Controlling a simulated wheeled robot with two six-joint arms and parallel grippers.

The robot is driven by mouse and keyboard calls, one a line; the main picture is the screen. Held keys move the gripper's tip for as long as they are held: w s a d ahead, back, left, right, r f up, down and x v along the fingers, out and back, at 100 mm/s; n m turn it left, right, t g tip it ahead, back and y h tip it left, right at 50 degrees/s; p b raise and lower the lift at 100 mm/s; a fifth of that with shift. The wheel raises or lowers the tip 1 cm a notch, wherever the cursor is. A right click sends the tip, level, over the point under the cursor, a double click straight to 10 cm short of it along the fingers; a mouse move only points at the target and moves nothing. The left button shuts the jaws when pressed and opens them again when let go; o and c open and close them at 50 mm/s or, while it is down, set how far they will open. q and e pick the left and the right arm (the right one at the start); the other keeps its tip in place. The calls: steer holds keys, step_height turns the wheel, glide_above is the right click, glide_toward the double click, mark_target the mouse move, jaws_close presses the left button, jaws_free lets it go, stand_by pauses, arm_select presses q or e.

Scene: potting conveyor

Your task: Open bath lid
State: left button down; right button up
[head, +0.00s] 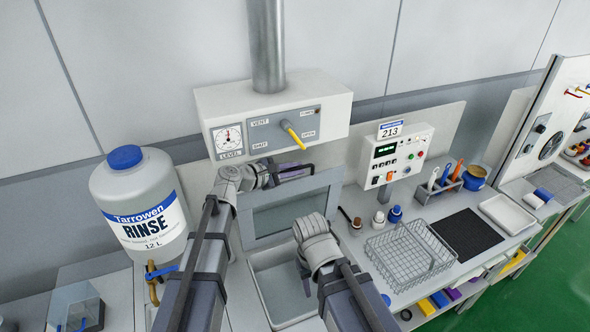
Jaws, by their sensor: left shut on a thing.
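The bath (257,291) is a pale rectangular basin at the lower centre, and part of its inside shows. The bath lid (336,200), a grey frame with a darker window, stands raised and tilted at the back of the bath. My left gripper (297,172) lies across the lid's upper edge and is shut on the lid there; the exact contact is hard to see. My right arm's wrist is in front of the lid's lower right part and over the bath's right side.
A vent box with a yellow lever (294,134) hangs just above the lid. A rinse bottle (140,205) stands left. To the right are brown and blue-capped bottles (395,214), a wire basket (409,254), a control box (394,155) and a black mat (465,236).

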stand_by(0.6)
arm_select(q)
steer(key=s+d+f+b, duration=0.2)
steer(key=s+d, duration=0.1)
steer(key=s, duration=0.5)
steer(key=shift+s+d, duration=0.3)
steer(key=c, duration=0.9)
jaws_free()
steer(key=shift+a, duration=0.1)
steer(key=p+v, duration=0.2)
steer(key=v, duration=0.5)
steer(key=shift+s+a, duration=0.25)
steer(key=shift+a, duration=0.05)
